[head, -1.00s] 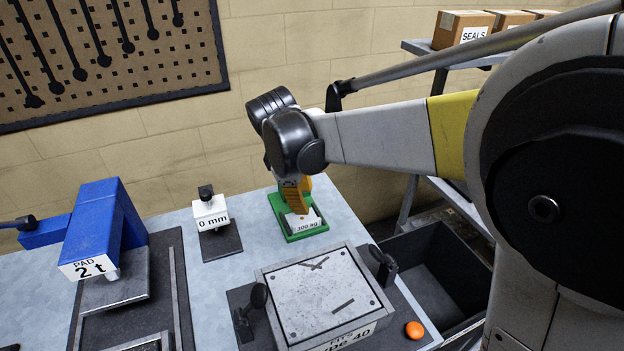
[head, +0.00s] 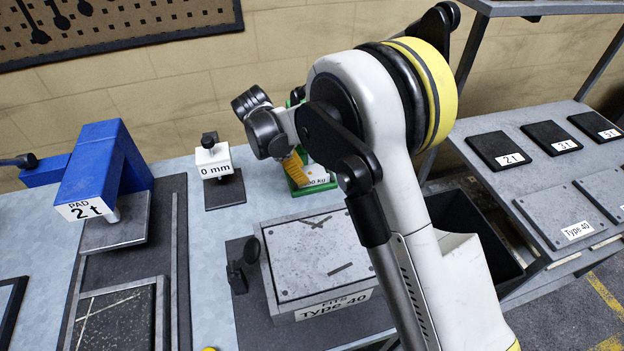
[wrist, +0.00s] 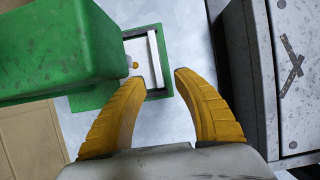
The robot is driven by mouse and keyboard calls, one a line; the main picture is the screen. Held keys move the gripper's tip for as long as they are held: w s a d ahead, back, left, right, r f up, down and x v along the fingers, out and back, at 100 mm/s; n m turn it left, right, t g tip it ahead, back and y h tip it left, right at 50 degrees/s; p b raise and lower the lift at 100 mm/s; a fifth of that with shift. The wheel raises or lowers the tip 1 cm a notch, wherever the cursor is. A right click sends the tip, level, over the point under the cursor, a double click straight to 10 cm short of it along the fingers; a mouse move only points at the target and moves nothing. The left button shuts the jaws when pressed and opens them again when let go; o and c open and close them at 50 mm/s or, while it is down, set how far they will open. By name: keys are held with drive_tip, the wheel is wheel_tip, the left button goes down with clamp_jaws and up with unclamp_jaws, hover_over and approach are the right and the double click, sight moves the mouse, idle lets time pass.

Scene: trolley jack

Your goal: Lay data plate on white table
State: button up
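My gripper (head: 298,172) is over the grey-white bench top (head: 215,240), beside a green stand (head: 313,188) with a partly hidden white label. In the wrist view, my gripper (wrist: 160,76) has its two yellow fingers apart, with nothing visible between the tips. The tips are near the edge of the green stand's base (wrist: 94,99). Inside that base lies a small whitish plate (wrist: 136,47) with an orange dot and a pale bar. I cannot tell which piece is the data plate. The bench top also shows between the fingers (wrist: 172,112).
A green upper block (wrist: 45,45) overhangs left of my fingers. A grey "Type 40" box (head: 315,262) stands right of them in the wrist view. A blue press (head: 95,170) and a "0 mm" block (head: 214,160) stand left. A shelf with dark plates (head: 497,150) is right.

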drive_tip(key=b+x, duration=0.2)
drive_tip(key=x, duration=0.3)
drive_tip(key=shift+w, duration=0.15)
drive_tip(key=shift+r, duration=0.1)
clamp_jaws()
drive_tip(key=shift+r, duration=0.1)
drive_tip(key=shift+r+p, duration=0.35)
drive_tip(key=shift+r, duration=0.2)
drive_tip(key=s, duration=0.2)
drive_tip(key=s+d+p, duration=0.1)
drive_tip(key=s, duration=0.2)
drive_tip(key=s+d+p, duration=0.1)
drive_tip(key=s, duration=0.2)
drive_tip(key=shift+d+r, duration=0.15)
drive_tip(key=shift+r, duration=0.25)
wheel_tip(320, 180, up, 13)
drive_tip(key=p, duration=0.4)
